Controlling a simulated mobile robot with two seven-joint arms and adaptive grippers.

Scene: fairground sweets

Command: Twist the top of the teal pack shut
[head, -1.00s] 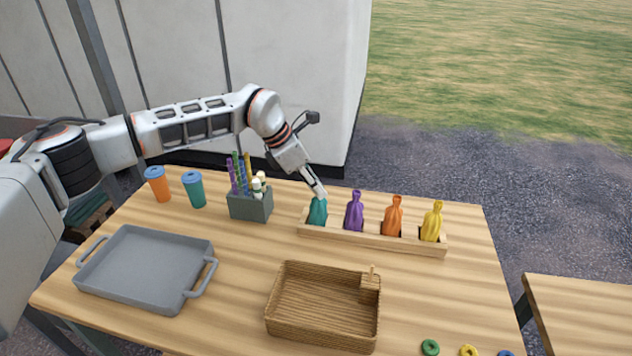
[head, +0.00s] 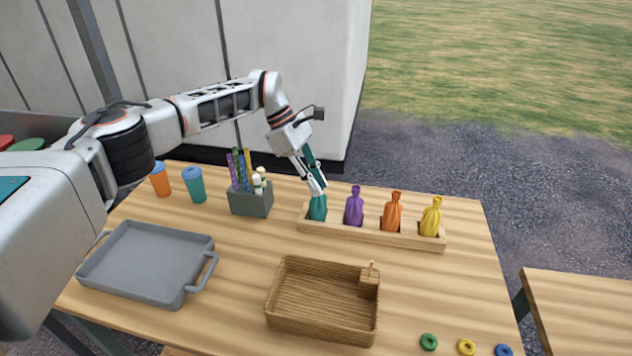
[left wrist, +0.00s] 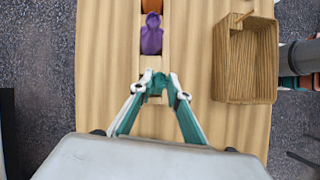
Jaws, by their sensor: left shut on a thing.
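The teal pack (head: 318,208) stands upright in the leftmost slot of the wooden rack (head: 345,236). My left gripper (head: 317,188) comes down on it from above and is shut on its top. The teal pack also shows in the left wrist view (left wrist: 158,79), between the fingertips of my left gripper (left wrist: 159,85). The fingers hide part of its neck, so I cannot tell how far it is twisted. My right gripper is in neither view.
Purple (head: 354,207), orange (head: 393,212) and yellow (head: 431,217) packs stand in the rack to the right. A wicker basket (head: 315,327) and a grey tray (head: 130,290) lie nearer. A grey holder (head: 250,205) with sticks stands left of the rack.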

